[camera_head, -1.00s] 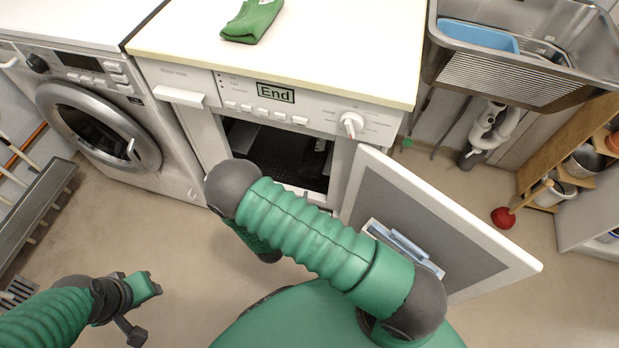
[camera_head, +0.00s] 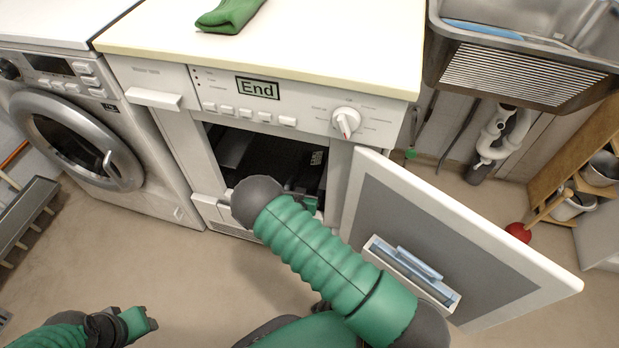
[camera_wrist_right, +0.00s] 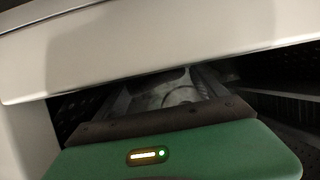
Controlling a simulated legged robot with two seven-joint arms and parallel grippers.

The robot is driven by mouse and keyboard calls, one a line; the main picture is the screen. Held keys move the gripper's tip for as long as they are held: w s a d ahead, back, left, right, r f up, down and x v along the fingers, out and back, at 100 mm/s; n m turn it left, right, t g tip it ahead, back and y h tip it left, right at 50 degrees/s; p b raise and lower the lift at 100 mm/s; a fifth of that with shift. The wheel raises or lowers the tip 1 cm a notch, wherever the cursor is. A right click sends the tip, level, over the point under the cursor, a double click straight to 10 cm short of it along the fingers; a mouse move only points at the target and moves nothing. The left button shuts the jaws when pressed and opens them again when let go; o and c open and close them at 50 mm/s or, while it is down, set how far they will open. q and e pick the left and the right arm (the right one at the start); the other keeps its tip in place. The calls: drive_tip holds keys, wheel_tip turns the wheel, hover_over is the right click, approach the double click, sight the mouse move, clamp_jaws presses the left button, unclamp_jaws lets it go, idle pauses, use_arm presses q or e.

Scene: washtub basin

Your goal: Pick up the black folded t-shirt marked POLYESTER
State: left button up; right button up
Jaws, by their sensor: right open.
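The black folded t-shirt cannot be made out for certain. Dark material with a small pale marking (camera_head: 317,158) shows inside the open machine's dark opening, but I cannot read the marking. My right gripper (camera_head: 311,203) is at the lower right of that opening, partly hidden behind my right forearm. It is open, and the right wrist view looks past its green body and dark jaws (camera_wrist_right: 165,98) into the dim interior. I see nothing clearly held. My left gripper (camera_head: 146,319) is low at the left, over the floor, away from the machine; its jaw state is unclear.
The machine's door (camera_head: 475,228) stands open to the right of my right arm. The white machine (camera_head: 290,85) reads "End" and has a green folded cloth (camera_head: 230,14) on top. A closed washer (camera_head: 75,140) stands left. A metal sink (camera_head: 525,75) is at upper right.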

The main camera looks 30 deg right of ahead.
drive_tip(key=shift+w+d+f, duration=0.25)
drive_tip(key=shift+w+d, duration=0.05)
drive_tip(key=shift+w, duration=0.05)
drive_tip(key=shift+r, duration=0.1)
drive_tip(key=shift+c, duration=0.4)
drive_tip(key=c, duration=1.1)
drive_tip(key=shift+o, duration=0.2)
